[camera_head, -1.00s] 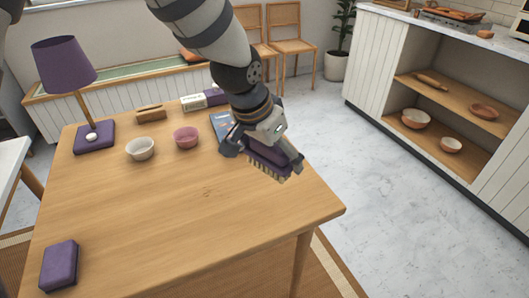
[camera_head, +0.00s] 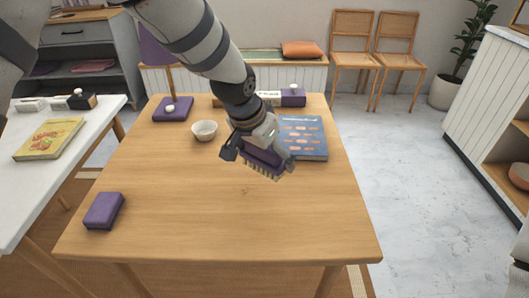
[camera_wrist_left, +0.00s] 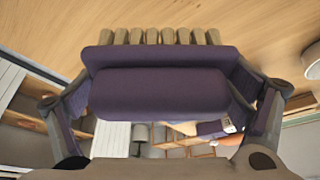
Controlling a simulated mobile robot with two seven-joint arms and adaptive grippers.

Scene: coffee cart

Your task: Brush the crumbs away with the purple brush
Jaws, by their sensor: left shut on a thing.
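My left gripper (camera_head: 258,150) is shut on the purple brush (camera_head: 264,161), with its pale bristles facing down and toward the front of the table. The brush also fills the middle of the left wrist view (camera_wrist_left: 160,90), between the two fingers, with its bristle tufts toward the wooden top. In the head view the brush is over the middle of the wooden table (camera_head: 310,215), just left of the blue book. I cannot tell if the bristles touch the wood. Tiny dark specks, perhaps crumbs (camera_head: 246,190), show just in front of the brush. My right gripper is not in view.
A white bowl (camera_head: 204,131), a purple lamp base (camera_head: 172,109) and a blue book (camera_head: 304,138) are toward the back. A purple block (camera_head: 104,211) lies at the front left. The front middle and right of the table are clear.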

